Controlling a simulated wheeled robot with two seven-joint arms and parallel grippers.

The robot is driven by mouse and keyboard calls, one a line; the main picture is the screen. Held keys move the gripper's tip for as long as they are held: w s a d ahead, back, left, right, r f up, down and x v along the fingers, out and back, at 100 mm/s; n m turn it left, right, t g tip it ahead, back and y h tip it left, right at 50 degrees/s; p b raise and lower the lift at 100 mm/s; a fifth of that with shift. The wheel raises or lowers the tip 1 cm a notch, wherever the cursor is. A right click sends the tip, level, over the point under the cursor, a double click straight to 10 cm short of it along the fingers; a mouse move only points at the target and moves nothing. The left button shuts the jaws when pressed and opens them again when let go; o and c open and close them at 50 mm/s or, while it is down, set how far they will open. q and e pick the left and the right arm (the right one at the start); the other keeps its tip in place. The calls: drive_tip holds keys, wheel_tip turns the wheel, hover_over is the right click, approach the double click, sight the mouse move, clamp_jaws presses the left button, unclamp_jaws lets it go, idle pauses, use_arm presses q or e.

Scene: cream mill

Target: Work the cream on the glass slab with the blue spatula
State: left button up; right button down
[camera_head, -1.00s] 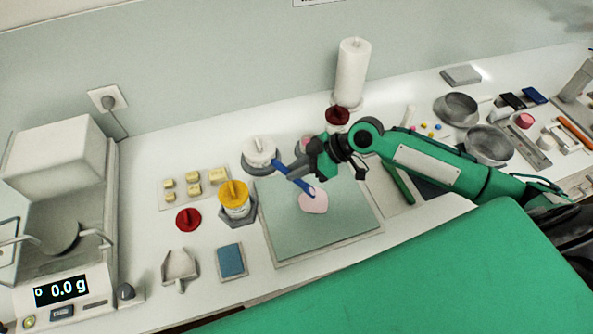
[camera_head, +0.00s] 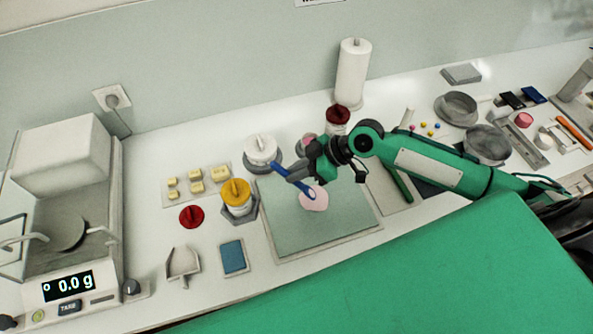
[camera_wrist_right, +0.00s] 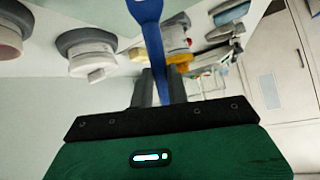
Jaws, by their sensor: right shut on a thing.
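The glass slab (camera_head: 285,235) lies on the bench in the middle, pale green. A round pink patch of cream (camera_head: 316,203) sits on its upper right part. My right gripper (camera_head: 298,175) is over the slab's back edge, shut on the blue spatula (camera_head: 286,173). In the right wrist view the blue spatula (camera_wrist_right: 150,40) runs up from between the fingers of the gripper (camera_wrist_right: 160,88). My left gripper is not in view.
A yellow-lidded jar (camera_head: 237,195) and a white-lidded jar (camera_head: 261,150) stand just left of the slab. A red-lidded jar (camera_head: 337,118) is behind it. A balance (camera_head: 70,220) stands far left. A green-handled tool (camera_head: 402,188) lies to the right.

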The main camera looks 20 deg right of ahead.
drive_tip(key=shift+r+p, duration=1.45)
drive_tip(key=shift+r, duration=0.85)
drive_tip(key=shift+f, duration=0.1)
